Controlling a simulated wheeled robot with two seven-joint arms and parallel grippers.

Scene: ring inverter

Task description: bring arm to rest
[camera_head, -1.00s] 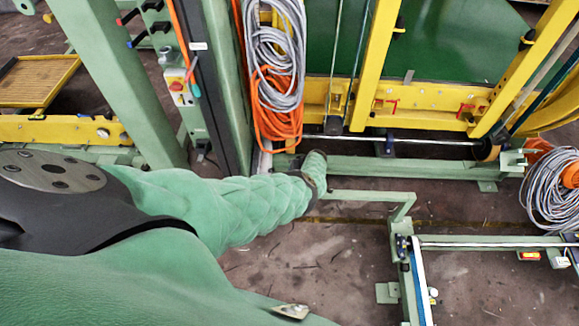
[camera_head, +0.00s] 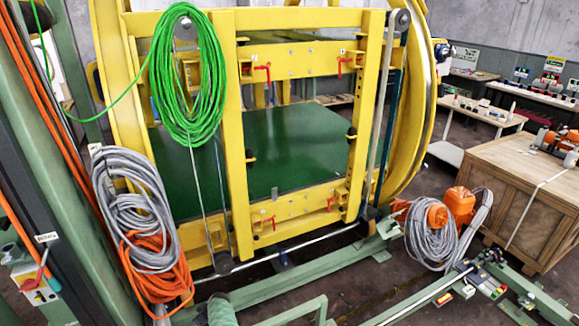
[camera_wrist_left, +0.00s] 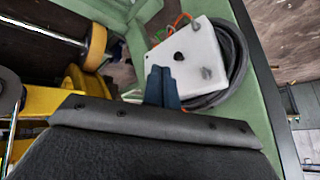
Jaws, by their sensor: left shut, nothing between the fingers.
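My left gripper (camera_wrist_left: 163,88) shows in the left wrist view as two dark blue fingers pressed together, with nothing between them. It points at a white box (camera_wrist_left: 203,62) with a dark knob on a green beam. I cannot tell whether the fingertips touch the box. My right gripper is in neither view.
A yellow ring inverter frame (camera_head: 236,150) stands ahead, hung with a green cable coil (camera_head: 190,125). Grey and orange cable coils (camera_head: 135,205) hang at left. Another grey coil (camera_head: 437,250) lies at right near a wooden crate (camera_head: 520,200). Green floor rails (camera_head: 320,270) cross in front.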

